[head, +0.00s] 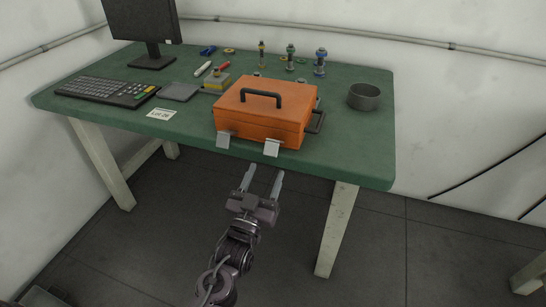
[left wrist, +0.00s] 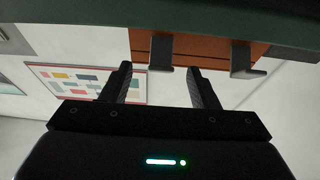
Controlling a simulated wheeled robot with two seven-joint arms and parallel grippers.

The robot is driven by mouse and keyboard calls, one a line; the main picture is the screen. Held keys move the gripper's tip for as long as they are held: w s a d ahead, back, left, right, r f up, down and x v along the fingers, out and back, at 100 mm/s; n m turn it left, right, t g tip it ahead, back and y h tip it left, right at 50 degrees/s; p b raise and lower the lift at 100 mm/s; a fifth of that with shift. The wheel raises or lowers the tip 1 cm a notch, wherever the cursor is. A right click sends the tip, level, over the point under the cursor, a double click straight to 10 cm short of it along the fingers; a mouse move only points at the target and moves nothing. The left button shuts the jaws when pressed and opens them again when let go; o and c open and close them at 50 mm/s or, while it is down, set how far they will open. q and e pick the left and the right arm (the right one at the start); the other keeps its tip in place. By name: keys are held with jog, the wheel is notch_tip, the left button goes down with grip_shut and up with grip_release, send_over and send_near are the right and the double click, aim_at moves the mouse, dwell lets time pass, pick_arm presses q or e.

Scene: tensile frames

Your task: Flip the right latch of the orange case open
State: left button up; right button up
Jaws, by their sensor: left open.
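The orange case (head: 262,108) sits shut on the green table, with a black handle on its lid. Its right latch (head: 271,148) and left latch (head: 223,141) are grey plates sticking out from the front face. My left gripper (head: 264,171) is open and empty in front of the table edge, just short of the right latch. In the left wrist view, which looks upside down, the right latch (left wrist: 160,52) lies in line with the gap between the fingers, apart from them. The left latch (left wrist: 243,62) is off to the side. My right gripper is not seen.
The green table (head: 350,150) also holds a keyboard (head: 105,90), a monitor (head: 142,20), a label card (head: 160,114), a dark round bowl (head: 364,97) and several bolt-like pieces at the back. A dark loop (head: 317,122) is at the case's right side. The space before the table is free.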

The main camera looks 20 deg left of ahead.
aim_at(272, 146)
pick_arm(q)
notch_tip(272, 146, up, 2)
jog(key=shift+w+a+r+t, duration=0.1)
jog(key=shift+w+a+t, duration=0.05)
jog(key=shift+t, duration=0.25)
jog(key=x, duration=0.7)
jog(key=shift+w, duration=0.2)
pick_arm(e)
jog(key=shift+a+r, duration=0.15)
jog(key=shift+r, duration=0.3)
pick_arm(q)
jog(key=c, duration=1)
jog(key=f+t+b, duration=0.1)
jog(key=b, duration=0.3)
jog(key=shift+s+f+t, duration=0.15)
jog(key=shift+t, duration=0.15)
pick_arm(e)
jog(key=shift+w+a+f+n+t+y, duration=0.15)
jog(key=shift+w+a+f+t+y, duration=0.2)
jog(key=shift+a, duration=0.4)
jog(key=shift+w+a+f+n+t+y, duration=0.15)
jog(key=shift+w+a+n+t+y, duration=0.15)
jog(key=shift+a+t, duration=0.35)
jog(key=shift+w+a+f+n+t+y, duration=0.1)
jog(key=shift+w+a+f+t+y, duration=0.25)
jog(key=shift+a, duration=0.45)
